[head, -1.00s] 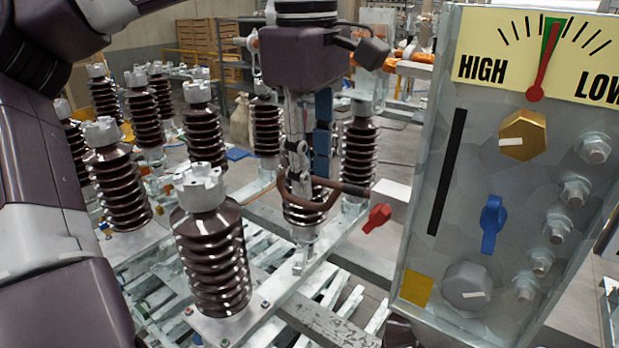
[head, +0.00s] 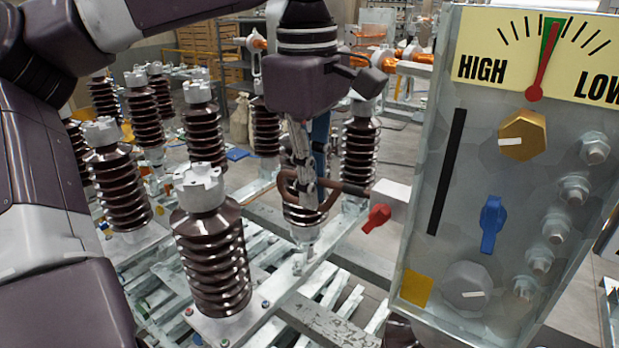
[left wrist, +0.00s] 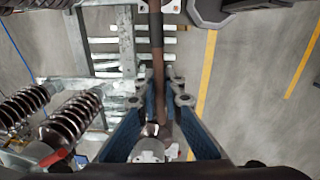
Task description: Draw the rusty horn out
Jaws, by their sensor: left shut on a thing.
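The rusty horn (head: 335,187) is a brown rod bent into a loop at its left end. Its straight part runs right, through a darker section, to a pale block (head: 391,196) beside the control panel. My left gripper (head: 304,186) points down from above and is shut on the horn near the loop. In the left wrist view the brown rod (left wrist: 157,62) runs up the picture, between the blue-sided fingers of the gripper (left wrist: 160,88). The exact finger contact is partly hidden. My right gripper is not in view.
A control panel (head: 470,150) with a dial, knobs and bolts fills the right. A red lever (head: 376,217) sits below the horn. Ribbed brown insulators stand close by, one in front (head: 212,255) and one right behind the gripper (head: 359,155).

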